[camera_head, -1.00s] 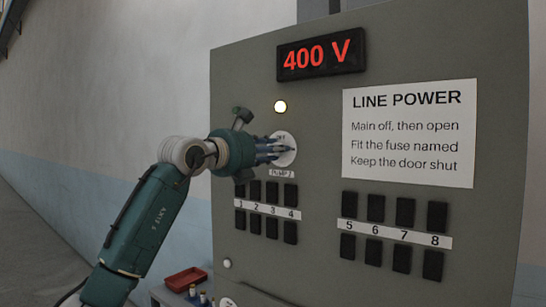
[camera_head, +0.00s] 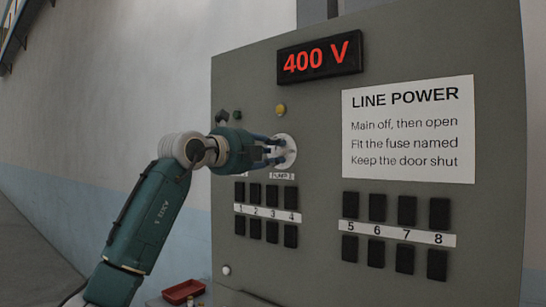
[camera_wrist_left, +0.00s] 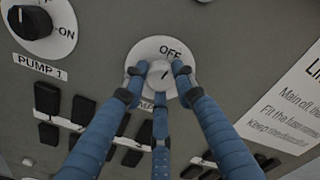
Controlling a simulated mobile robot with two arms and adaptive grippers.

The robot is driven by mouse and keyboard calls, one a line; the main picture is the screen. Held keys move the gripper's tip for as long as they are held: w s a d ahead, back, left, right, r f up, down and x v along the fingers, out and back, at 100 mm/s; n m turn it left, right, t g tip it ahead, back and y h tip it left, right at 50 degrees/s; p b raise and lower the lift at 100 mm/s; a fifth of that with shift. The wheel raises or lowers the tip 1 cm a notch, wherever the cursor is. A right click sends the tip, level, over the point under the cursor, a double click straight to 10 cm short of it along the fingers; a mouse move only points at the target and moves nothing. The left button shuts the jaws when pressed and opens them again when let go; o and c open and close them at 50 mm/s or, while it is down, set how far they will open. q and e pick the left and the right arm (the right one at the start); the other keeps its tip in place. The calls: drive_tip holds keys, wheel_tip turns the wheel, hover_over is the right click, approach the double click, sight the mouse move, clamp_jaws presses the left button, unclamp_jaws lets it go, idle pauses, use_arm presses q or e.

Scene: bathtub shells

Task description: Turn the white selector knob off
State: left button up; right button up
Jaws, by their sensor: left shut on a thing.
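The white selector knob (camera_wrist_left: 158,74) sits on a round white dial plate (camera_head: 287,150) on the grey cabinet. In the left wrist view "OFF" is printed on the plate just above the knob. A dark mark on the knob's face slants towards the upper right, roughly at that word. My left gripper (camera_head: 278,152) is shut on the knob, its blue fingers around it, as the left wrist view also shows. The label under the dial (camera_head: 283,176) is partly hidden by the fingers in the wrist view. My right gripper is not in view.
An amber lamp (camera_head: 281,110) above the dial looks unlit. A black knob (camera_wrist_left: 30,21) marked PUMP 1 is close by on the left. Rows of black fuse holders (camera_head: 272,195) lie below. A red tray (camera_head: 183,291) stands at the lower left. The display (camera_head: 320,57) reads 400 V.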

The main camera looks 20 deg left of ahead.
use_arm(q)
drive_tip(key=shift+f+n, duration=0.2)
drive_tip(key=shift+n, duration=0.5)
drive_tip(key=o, duration=1.2)
drive_tip(key=shift+d+r, duration=0.1)
drive_tip(key=shift+c, duration=0.2)
drive_tip(key=v, duration=1.2)
drive_tip(key=shift+w, duration=0.1)
